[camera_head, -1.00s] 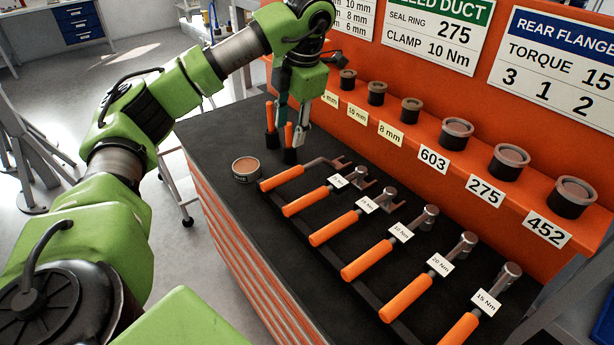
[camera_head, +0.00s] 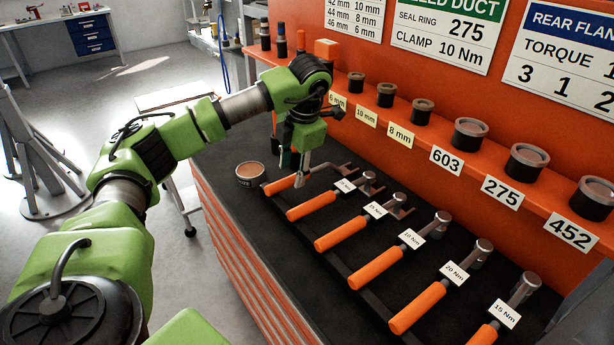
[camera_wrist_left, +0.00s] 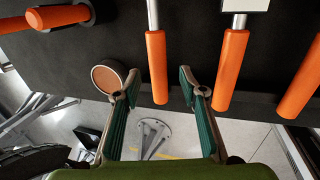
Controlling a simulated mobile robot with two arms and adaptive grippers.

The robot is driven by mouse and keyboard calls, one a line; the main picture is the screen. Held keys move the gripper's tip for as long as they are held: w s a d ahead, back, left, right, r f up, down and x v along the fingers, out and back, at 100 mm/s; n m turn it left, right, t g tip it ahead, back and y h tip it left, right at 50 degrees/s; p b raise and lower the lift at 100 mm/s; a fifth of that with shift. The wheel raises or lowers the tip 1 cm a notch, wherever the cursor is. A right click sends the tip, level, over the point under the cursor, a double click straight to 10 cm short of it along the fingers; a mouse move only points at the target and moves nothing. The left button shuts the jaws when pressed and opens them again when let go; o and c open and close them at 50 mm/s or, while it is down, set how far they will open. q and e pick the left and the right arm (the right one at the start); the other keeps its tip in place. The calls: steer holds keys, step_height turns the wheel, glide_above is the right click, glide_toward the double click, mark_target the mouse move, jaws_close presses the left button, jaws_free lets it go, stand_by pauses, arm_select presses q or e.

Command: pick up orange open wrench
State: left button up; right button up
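The orange open wrench lies at the far left end of the tool row, its orange handle (camera_head: 280,186) toward the bench front and its forked grey head (camera_head: 345,168) toward the shelf. My left gripper (camera_head: 301,180) is low over this wrench, at the inner end of the handle. In the left wrist view, the gripper (camera_wrist_left: 159,79) is open, with a finger on either side of an orange handle (camera_wrist_left: 157,60) and gaps between them. Whether the fingers are level with the handle is hard to tell. My right gripper is not in view.
A round tin (camera_head: 250,174) stands just left of the wrench and also shows beside a finger in the wrist view (camera_wrist_left: 108,78). Several orange-handled torque tools lie to the right. An orange shelf (camera_head: 410,150) with sockets runs behind.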

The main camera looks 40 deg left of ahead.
mark_target(289, 179)
arm_select(q)
steer(key=shift+s+a+f+p, duration=0.1)
steer(key=shift+a+f+p, duration=0.2)
steer(key=shift+f, duration=0.3)
steer(key=p+x, duration=0.1)
steer(key=x, duration=0.2)
steer(key=shift+a+f, duration=0.2)
steer(key=shift+f, duration=0.35)
jaws_close()
